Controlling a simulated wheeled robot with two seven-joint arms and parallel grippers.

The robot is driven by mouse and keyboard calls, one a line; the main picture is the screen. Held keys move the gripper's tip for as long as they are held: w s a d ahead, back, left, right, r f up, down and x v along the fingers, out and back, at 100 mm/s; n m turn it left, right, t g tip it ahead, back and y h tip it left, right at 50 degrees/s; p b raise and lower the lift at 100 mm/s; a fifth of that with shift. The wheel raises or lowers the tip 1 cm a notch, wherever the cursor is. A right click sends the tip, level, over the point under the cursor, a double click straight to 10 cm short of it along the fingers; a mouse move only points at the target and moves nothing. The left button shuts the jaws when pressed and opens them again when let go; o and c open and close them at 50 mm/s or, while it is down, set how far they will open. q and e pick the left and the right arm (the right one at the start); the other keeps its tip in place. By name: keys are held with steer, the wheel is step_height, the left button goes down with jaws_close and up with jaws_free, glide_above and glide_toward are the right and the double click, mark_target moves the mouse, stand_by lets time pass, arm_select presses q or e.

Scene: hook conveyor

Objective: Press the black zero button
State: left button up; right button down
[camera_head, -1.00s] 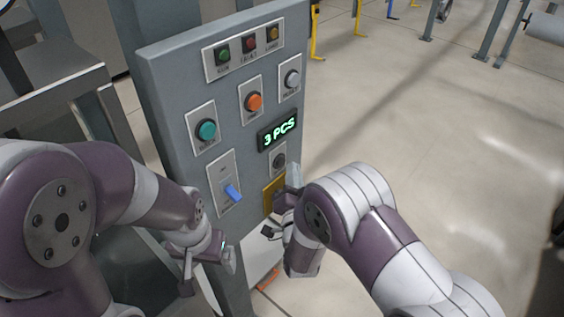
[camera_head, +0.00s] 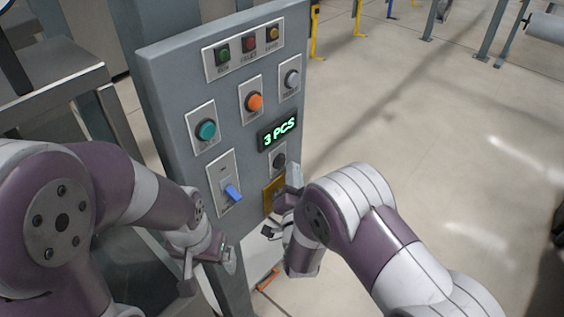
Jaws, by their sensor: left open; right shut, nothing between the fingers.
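The black button (camera_head: 279,160) sits on a small light plate below the green display (camera_head: 278,133), which reads "3 PCS", on the grey control panel (camera_head: 229,137). My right gripper (camera_head: 274,232) is shut and empty, below the black button and beside the yellow plate (camera_head: 274,194), apart from the button. Its fingertips are small and partly hard to make out. My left gripper (camera_head: 208,262) is open and empty, below the blue switch (camera_head: 232,193) at the panel's lower left.
The panel also carries a teal button (camera_head: 207,130), an orange button (camera_head: 254,102), a white button (camera_head: 292,78) and a row of small lamps (camera_head: 244,48) on top. A metal frame (camera_head: 60,92) stands at the left. Open floor (camera_head: 430,150) lies to the right.

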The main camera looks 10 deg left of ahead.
steer(key=shift+a, duration=0.1)
steer(key=shift+w+a+b, duration=0.25)
steer(key=shift+b, duration=0.1)
steer(key=shift+w+a+b, duration=0.25)
steer(key=shift+a+b, duration=0.05)
steer(key=shift+a, duration=0.05)
stand_by(0.6)
steer(key=shift+d, duration=0.1)
steer(key=shift+s+d, duration=0.5)
steer(key=shift+d, duration=0.05)
steer(key=s+d, duration=0.1)
steer(key=d, duration=0.1)
steer(key=s+d, duration=0.2)
stand_by(0.6)
stand_by(0.6)
